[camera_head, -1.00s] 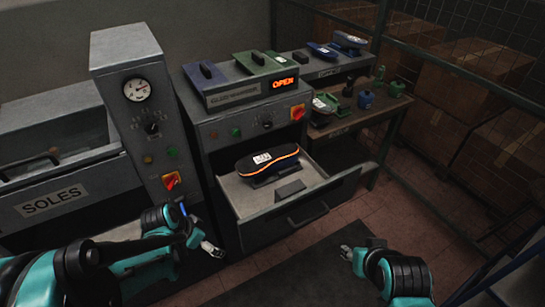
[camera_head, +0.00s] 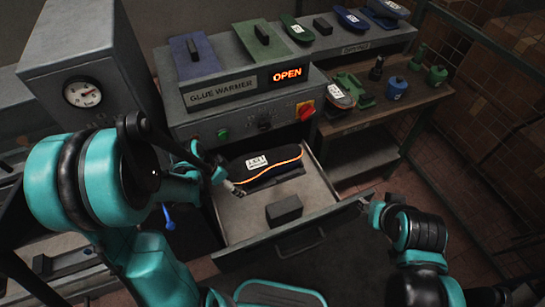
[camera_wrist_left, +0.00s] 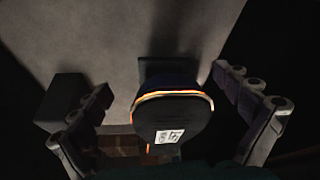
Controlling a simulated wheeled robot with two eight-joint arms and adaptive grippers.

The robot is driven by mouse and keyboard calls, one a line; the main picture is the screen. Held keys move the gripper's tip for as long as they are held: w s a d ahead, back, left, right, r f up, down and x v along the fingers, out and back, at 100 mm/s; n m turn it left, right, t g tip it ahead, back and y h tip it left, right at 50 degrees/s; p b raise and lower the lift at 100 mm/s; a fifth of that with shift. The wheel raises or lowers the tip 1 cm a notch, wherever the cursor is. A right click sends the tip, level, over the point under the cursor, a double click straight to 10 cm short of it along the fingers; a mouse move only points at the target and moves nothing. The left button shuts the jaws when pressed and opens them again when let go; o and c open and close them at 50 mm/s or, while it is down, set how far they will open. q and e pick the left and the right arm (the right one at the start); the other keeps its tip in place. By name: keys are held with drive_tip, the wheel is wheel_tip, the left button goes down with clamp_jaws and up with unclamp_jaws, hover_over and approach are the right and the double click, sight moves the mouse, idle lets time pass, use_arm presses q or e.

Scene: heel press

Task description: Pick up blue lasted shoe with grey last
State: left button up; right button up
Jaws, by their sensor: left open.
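The dark shoe with a glowing orange edge and a white label (camera_head: 262,163) lies in the open drawer (camera_head: 237,213). In the left wrist view the shoe (camera_wrist_left: 178,112) looks dark navy, label facing the camera; its last's colour is hard to tell. My left gripper (camera_head: 226,178) is at the shoe's left end in the head view. Its open fingers (camera_wrist_left: 160,88) stand apart on either side of the shoe, not closed on it. My right gripper (camera_head: 370,208) is outside the drawer's right side, away from the shoe; its finger state is unclear.
A dark block (camera_head: 284,210) sits in the drawer's front part, near the shoe. The glue warmer (camera_head: 232,92) stands above and reads OPEN. A shelf (camera_head: 370,42) at the back holds blue and green labelled pieces. A side bench (camera_head: 405,101) holds bottles and a labelled shoe.

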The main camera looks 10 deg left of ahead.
sight(243, 169)
use_arm(q)
drive_tip(key=w+d, duration=0.4)
drive_tip(key=shift+w+b, duration=0.2)
drive_tip(key=shift+b, duration=0.15)
drive_tip(key=w+d, duration=0.2)
drive_tip(key=w, duration=0.1)
drive_tip(key=shift+d+f+b, duration=0.1)
drive_tip(key=shift+d+b, duration=0.2)
drive_tip(key=shift+b, duration=0.1)
drive_tip(key=shift+w+d+f+b, duration=0.1)
drive_tip(key=shift+w+f+b, duration=0.2)
drive_tip(key=shift+f, duration=0.25)
drive_tip(key=shift+s+r, duration=0.1)
drive_tip(key=shift+c, duration=0.3)
drive_tip(key=c, duration=1.8)
